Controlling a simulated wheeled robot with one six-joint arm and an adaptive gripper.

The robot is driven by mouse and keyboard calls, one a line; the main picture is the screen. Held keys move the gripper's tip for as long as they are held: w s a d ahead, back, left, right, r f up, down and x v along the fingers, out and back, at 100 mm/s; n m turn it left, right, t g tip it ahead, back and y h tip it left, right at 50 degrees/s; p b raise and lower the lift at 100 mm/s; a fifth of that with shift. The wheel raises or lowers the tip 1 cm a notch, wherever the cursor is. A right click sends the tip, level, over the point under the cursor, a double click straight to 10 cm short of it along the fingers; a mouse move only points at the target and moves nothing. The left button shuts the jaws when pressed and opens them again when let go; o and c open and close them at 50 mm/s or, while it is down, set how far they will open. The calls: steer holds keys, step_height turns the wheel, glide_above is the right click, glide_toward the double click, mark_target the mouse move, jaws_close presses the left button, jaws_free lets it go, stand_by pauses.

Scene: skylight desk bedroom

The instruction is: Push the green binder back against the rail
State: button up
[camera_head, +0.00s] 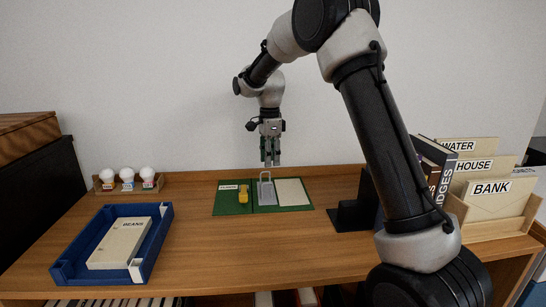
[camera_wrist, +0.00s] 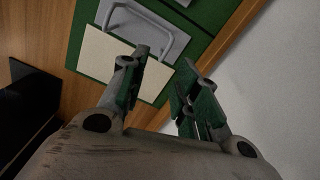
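The green binder (camera_head: 228,203) lies open and flat on the desk near the low wooden rail (camera_head: 330,171) along the back. It carries a grey metal clip (camera_head: 267,192), a pale sheet (camera_head: 292,192), a yellow item (camera_head: 243,194) and a white label. My gripper (camera_head: 270,162) hangs above the binder's back side, pointing down. In the wrist view my gripper (camera_wrist: 167,62) has its fingers apart with nothing between them; the binder (camera_wrist: 77,45) lies below. I cannot tell whether the binder touches the rail.
A blue tray (camera_head: 62,272) with a box labelled BEANS (camera_head: 118,245) stands at left front. A wooden holder with white bulbs (camera_head: 127,175) is at back left. Black bookend (camera_head: 352,215), books and envelopes labelled BANK (camera_head: 492,198) are at right. Desk in front of the binder is clear.

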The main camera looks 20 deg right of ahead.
stand_by(0.4)
steer(key=shift+f, duration=3.9)
jaws_close()
jaws_free()
